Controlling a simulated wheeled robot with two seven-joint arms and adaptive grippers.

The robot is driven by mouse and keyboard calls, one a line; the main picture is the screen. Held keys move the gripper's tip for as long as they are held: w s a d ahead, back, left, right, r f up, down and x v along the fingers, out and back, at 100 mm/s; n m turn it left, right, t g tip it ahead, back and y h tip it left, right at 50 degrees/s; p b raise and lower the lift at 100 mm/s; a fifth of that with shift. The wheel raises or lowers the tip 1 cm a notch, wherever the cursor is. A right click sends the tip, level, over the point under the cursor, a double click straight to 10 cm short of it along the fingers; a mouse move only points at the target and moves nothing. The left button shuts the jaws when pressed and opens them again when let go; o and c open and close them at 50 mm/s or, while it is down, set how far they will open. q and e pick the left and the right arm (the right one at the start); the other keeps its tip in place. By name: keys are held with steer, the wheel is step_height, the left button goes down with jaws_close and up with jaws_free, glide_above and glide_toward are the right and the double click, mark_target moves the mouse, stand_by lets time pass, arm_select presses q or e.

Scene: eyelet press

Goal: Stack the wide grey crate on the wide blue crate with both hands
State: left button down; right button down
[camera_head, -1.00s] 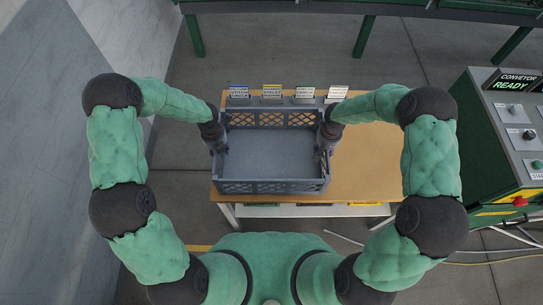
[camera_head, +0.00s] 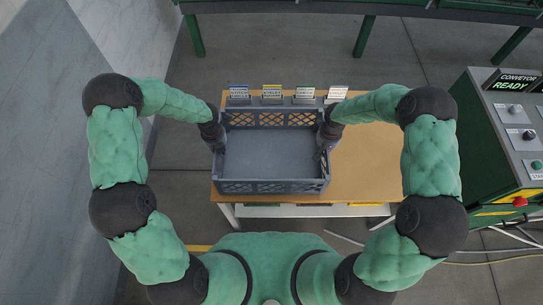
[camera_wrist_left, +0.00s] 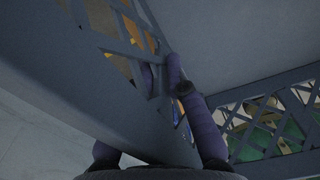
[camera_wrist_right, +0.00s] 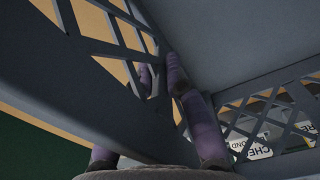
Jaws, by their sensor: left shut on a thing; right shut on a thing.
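The wide grey crate (camera_head: 270,187) is empty and open at the top, with lattice walls. It looks level, in front of my body over the table's left part. My left gripper (camera_head: 218,143) is shut on its left wall and my right gripper (camera_head: 325,145) on its right wall. In the left wrist view (camera_wrist_left: 162,78) and the right wrist view (camera_wrist_right: 160,78), one finger is inside each wall and the other shows through the lattice. I cannot make out the wide blue crate; whether it is under the grey crate is hidden.
The wooden table (camera_head: 372,165) is bare to the right of the crate. Several small label signs (camera_head: 272,92) stand along its back edge. A green conveyor control cabinet (camera_head: 490,150) stands at the right. A grey wall is at the left.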

step_height(320, 180, up, 5)
steer(key=p, duration=0.4)
steer(key=shift+p, duration=0.35)
stand_by(0.5)
